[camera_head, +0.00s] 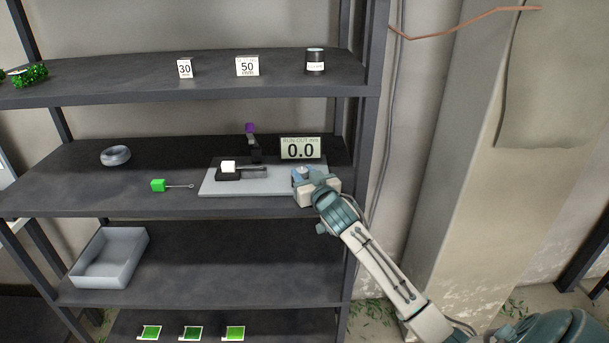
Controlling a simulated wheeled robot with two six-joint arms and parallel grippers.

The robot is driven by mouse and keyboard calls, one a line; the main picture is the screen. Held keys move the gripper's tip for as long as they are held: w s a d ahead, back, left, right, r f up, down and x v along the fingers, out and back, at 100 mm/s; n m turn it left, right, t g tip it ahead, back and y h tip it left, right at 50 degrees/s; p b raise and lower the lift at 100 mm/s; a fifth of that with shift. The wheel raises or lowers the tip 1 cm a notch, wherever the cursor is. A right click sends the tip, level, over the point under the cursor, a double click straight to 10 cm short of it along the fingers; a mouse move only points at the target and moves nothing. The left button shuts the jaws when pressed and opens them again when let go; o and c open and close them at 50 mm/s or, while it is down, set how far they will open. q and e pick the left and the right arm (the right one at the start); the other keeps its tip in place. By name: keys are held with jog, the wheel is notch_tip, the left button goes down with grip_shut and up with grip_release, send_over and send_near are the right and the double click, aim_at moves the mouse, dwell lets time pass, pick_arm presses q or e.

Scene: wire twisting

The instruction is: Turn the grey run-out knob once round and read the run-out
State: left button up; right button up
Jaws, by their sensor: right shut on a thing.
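The run-out fixture stands on the middle shelf on a light grey base plate (215,188). Its display (300,149) reads 0.0 under the words "RUN-OUT". A white block (228,166) on a black mount with a dark rod sits on the plate, with a purple-topped dark post (250,130) behind it. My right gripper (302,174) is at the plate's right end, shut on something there. The grey knob itself is hidden by the gripper and wrist, so its turn cannot be seen. My left gripper is not in view.
A green-handled tool (160,185) and a grey ring (115,156) lie left on the same shelf. A grey bin (110,258) stands below. A rack post (366,130) is close to my right arm.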

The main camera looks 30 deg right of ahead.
jog(key=shift+a+f+m+h+b, duration=0.1)
jog(key=shift+m+h+b, duration=0.2)
jog(key=shift+h+b, duration=0.15)
jog(key=m+g+h+b, duration=0.2)
jog(key=m+h+b, duration=0.1)
jog(key=b, duration=0.2)
jog(key=m+g+h+b, duration=0.3)
jog(key=h+b, duration=0.1)
jog(key=a+m+g+h+b, duration=0.1)
jog(key=m+g+h+b, duration=0.2)
jog(key=h+b, duration=0.1)
jog(key=shift+w+f+b, duration=0.1)
jog(key=shift+w+b, duration=0.25)
jog(key=shift+b, duration=0.45)
jog(key=shift+g+h+b, duration=0.25)
jog(key=shift+g+b, duration=0.1)
jog(key=shift+g, duration=0.05)
jog(key=shift+r+m+g+h+b, duration=0.3)
jog(key=shift+m+g+b, duration=0.2)
jog(key=shift+m+g, duration=0.1)
jog(key=o, duration=1)
jog(key=shift+a+f, duration=0.1)
